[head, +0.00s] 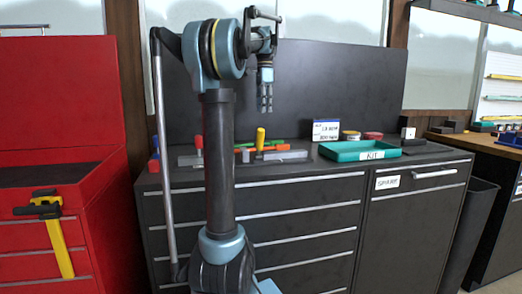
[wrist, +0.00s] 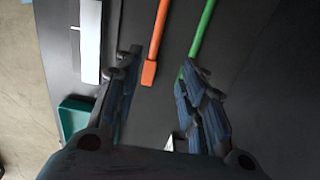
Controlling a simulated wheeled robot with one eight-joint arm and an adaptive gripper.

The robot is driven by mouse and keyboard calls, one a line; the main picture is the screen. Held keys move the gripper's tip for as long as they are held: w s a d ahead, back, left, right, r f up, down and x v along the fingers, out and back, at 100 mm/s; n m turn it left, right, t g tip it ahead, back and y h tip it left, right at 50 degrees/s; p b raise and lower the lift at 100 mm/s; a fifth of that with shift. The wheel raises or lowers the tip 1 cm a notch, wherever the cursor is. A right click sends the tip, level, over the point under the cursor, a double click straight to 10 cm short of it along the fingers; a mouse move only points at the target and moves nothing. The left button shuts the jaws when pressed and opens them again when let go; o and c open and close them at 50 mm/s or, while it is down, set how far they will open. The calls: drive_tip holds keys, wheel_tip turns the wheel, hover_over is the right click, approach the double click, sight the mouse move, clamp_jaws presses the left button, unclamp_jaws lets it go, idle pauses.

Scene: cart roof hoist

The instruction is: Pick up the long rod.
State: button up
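A green rod (head: 268,142) and an orange rod (head: 272,148) lie on the dark cabinet top; I cannot tell for sure which is the long rod. In the wrist view the orange rod (wrist: 159,35) ends in a wider tip between my fingers in the picture. The green rod (wrist: 204,30) runs beside it, its lower end near the right finger. My gripper (head: 265,108) hangs pointing down above the cabinet top, apart from the rods. In the wrist view my gripper (wrist: 160,62) is open and empty.
A teal KIT tray (head: 345,157) stands right of the rods, with a small sign (head: 326,130) behind. A yellow upright handle (head: 260,138), a red one (head: 199,143) and grey bars (head: 285,156) crowd the rods. A dark back panel (head: 350,85) rises behind. A red cabinet (head: 60,100) stands left.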

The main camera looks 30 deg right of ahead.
wheel_tip(320, 180, down, 12)
drive_tip(key=shift+d+r, duration=0.15)
drive_tip(key=shift+r, duration=0.1)
drive_tip(key=shift+s+f, duration=0.15)
drive_tip(key=shift+f, duration=1.3)
drive_tip(key=shift+s+f, duration=0.15)
drive_tip(key=shift+f, duration=1.25)
clamp_jaws()
